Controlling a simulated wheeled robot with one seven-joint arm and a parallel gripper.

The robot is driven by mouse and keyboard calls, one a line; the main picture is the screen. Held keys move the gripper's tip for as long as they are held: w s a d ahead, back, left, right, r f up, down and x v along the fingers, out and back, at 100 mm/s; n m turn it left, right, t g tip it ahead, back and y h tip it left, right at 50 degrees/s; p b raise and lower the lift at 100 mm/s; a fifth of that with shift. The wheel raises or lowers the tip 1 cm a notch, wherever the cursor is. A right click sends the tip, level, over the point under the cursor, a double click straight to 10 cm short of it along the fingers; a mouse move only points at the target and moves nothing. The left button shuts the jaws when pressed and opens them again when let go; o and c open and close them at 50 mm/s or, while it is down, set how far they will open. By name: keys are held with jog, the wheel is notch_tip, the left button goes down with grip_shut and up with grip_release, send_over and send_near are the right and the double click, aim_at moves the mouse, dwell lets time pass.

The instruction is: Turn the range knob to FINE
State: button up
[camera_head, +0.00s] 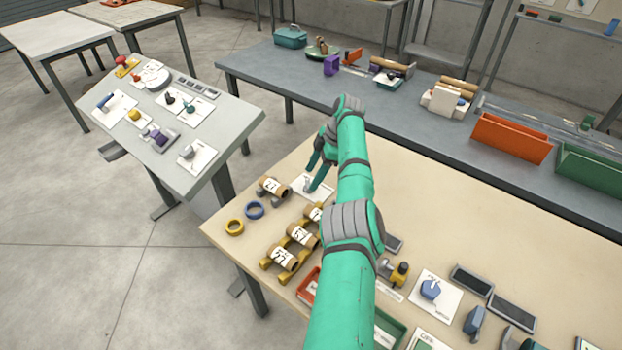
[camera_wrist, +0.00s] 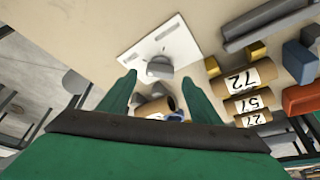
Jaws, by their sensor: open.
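A grey knob (camera_wrist: 160,67) sits on a white plate (camera_wrist: 158,42) on the beige table. The plate also shows in the head view (camera_head: 324,180), mostly behind my gripper. Its lettering is too small to read, so I cannot tell which setting the knob points at. My gripper (camera_head: 314,173) is open and empty above this plate. In the wrist view its two green fingers (camera_wrist: 158,82) stand apart, with the knob appearing between and just beyond their tips. I cannot tell whether either finger touches it.
Numbered cardboard rolls (camera_head: 301,236) lie on yellow holders near the plate. A blue ring (camera_head: 255,210) and a yellow ring (camera_head: 235,228) lie to their left. A blue knob (camera_head: 431,289) sits on another white plate at right. A grey side table (camera_head: 224,117) carries more controls.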

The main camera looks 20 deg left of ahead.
jog(key=v, duration=0.8)
jog(key=shift+d, duration=0.1)
